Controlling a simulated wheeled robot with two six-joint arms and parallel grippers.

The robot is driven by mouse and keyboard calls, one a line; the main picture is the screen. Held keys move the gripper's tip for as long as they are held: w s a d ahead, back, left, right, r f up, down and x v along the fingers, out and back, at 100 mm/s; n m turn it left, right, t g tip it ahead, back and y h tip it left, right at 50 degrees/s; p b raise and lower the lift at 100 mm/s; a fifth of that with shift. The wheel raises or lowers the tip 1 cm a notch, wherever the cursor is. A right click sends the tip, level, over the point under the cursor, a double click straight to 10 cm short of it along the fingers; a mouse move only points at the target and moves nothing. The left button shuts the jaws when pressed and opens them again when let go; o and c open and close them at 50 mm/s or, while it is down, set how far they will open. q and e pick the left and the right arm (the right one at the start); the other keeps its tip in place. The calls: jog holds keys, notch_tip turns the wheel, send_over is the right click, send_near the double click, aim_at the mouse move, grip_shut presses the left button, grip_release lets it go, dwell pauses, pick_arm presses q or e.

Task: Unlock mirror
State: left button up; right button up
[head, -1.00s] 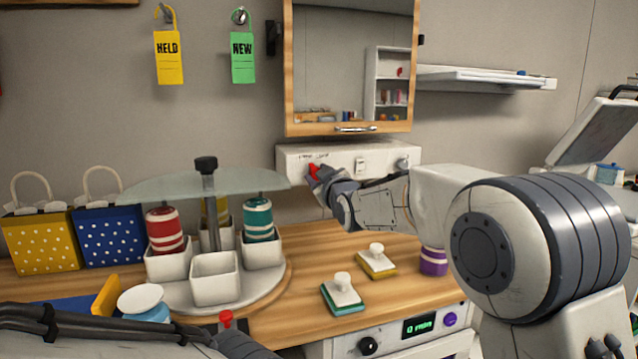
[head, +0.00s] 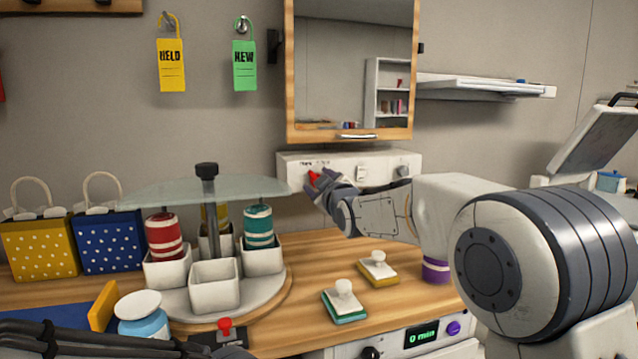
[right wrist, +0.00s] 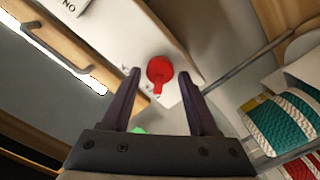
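The mirror (head: 350,75) is a wood-framed cabinet door on the wall, with a bar handle (head: 356,136) at its lower edge. It hangs closed above a white control box (head: 345,160). A red knob with a short lever (head: 314,177) is at the left of the box front; the right wrist view shows it too (right wrist: 160,72). My right gripper (head: 318,186) is at the knob. Its fingers (right wrist: 165,88) are spread, with the knob between and just beyond their tips; I see no grip on it. My left arm crosses the bottom left; its fingers are not clear.
A glass-topped carousel (head: 208,185) with white cups and colored spools stands left on the wooden counter. Two stamps (head: 344,303) (head: 378,268) and a purple spool (head: 435,270) lie right of it. A red-knobbed lever (head: 225,325) is at the front edge. Tags hang on the wall.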

dwell(0.3)
jog(key=b+v, duration=0.1)
jog(key=v, duration=0.9)
jog(key=shift+s, duration=0.25)
jog(key=shift+d, duration=0.1)
